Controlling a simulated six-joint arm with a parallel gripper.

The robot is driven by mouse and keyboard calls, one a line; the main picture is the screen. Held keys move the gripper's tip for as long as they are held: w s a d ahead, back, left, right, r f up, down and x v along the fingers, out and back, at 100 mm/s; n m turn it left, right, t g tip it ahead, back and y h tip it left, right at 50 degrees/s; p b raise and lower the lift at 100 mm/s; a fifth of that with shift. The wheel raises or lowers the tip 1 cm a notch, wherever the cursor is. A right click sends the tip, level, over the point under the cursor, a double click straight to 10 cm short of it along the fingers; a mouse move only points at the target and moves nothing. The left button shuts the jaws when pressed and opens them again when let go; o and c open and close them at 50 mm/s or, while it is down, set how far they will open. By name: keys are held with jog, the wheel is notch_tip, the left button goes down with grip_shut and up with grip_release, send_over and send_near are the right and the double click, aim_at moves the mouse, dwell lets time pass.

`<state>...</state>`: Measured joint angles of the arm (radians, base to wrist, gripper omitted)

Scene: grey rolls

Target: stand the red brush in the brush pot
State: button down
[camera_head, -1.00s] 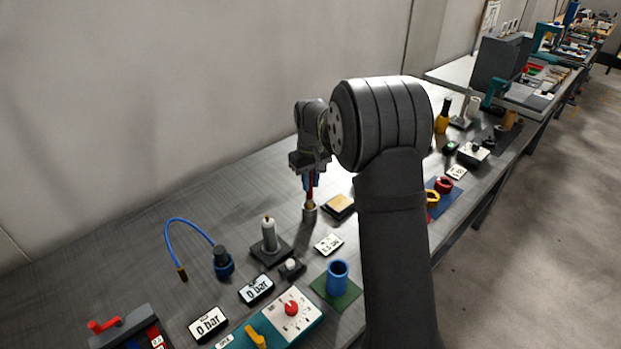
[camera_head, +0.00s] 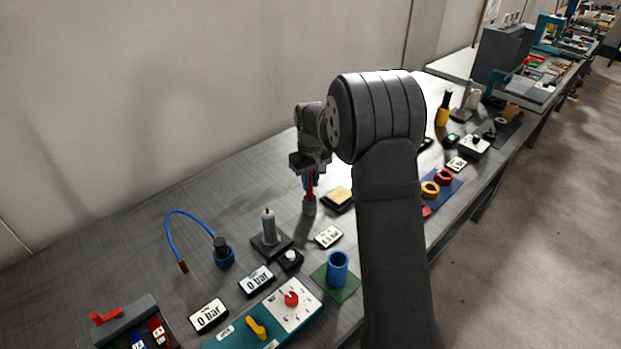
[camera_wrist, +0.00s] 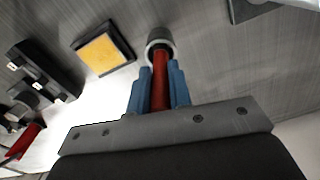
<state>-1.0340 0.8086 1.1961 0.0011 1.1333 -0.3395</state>
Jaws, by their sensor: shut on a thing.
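My gripper (camera_head: 311,183) has blue fingers shut on the red brush (camera_head: 310,190), which is held upright with its lower end down. In the wrist view the brush (camera_wrist: 159,80) runs between the fingers (camera_wrist: 158,92). Its lower end goes into the mouth of a small grey cylindrical pot (camera_head: 309,208), apparently the brush pot, standing on the bench. The pot also shows in the wrist view (camera_wrist: 160,36). The brush's tip is hidden in the pot; I cannot tell whether it touches the bottom.
A yellow-topped dark block (camera_head: 338,197) lies just right of the pot. A grey post on a dark base (camera_head: 268,230) stands to the front left. A blue cup (camera_head: 337,270) sits on a green mat (camera_head: 348,291).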

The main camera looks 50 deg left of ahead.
jog(key=shift+f, duration=0.4)
jog(key=c, duration=1.2)
grip_release()
jog(key=shift+c, duration=0.2)
notch_tip(320, 180, up, 17)
jog(key=shift+r, duration=0.15)
notch_tip(320, 180, down, 17)
jog(key=shift+f, duration=0.15)
jog(key=shift+r, duration=0.25)
